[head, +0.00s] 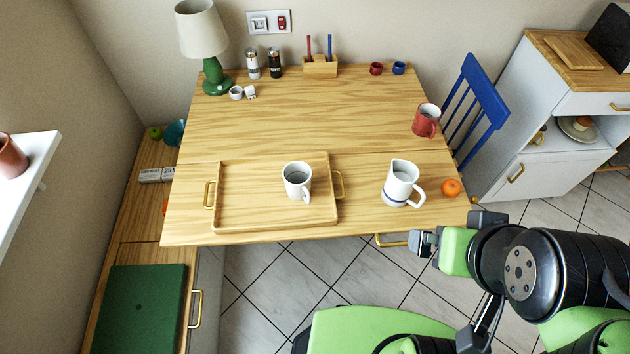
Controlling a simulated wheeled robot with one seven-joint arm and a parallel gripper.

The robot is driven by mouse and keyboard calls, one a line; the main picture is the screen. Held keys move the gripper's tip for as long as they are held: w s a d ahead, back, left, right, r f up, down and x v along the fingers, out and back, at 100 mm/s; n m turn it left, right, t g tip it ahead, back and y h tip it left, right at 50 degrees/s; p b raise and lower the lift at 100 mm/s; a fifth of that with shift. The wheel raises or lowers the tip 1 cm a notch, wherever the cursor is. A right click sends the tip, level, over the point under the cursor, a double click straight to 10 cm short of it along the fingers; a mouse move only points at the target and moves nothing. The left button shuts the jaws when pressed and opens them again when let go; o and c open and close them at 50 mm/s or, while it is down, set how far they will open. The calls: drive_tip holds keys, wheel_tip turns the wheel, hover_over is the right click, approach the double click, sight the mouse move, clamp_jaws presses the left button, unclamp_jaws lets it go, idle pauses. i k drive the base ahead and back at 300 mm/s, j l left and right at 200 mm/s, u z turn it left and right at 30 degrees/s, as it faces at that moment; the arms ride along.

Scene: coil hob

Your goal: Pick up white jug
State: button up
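The white jug (400,184) stands upright on the wooden table, right of the tray. It has a blue band low on its body, a spout at the top and a handle on its right side. My gripper (424,242) is in front of the table's front right edge, below the jug in the picture and apart from it. Its fingers are small and partly hidden by my own arm, so I cannot tell their opening.
A wooden tray (222,205) holding a white mug (297,181) lies left of the jug. An orange (452,188) sits close to the jug's right, near the table edge. A red mug (425,121) stands behind; a blue chair (478,105) is at the right.

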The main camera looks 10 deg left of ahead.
sight(400, 184)
drive_tip(key=i+l+u, duration=0.1)
drive_tip(key=u, duration=0.3)
drive_tip(key=i+l+u, duration=0.1)
drive_tip(key=l+u, duration=0.15)
drive_tip(key=u, duration=0.15)
drive_tip(key=l+u, duration=0.2)
drive_tip(key=u, duration=0.2)
drive_tip(key=i+l+u, duration=0.1)
drive_tip(key=l+u, duration=0.3)
drive_tip(key=j, duration=0.15)
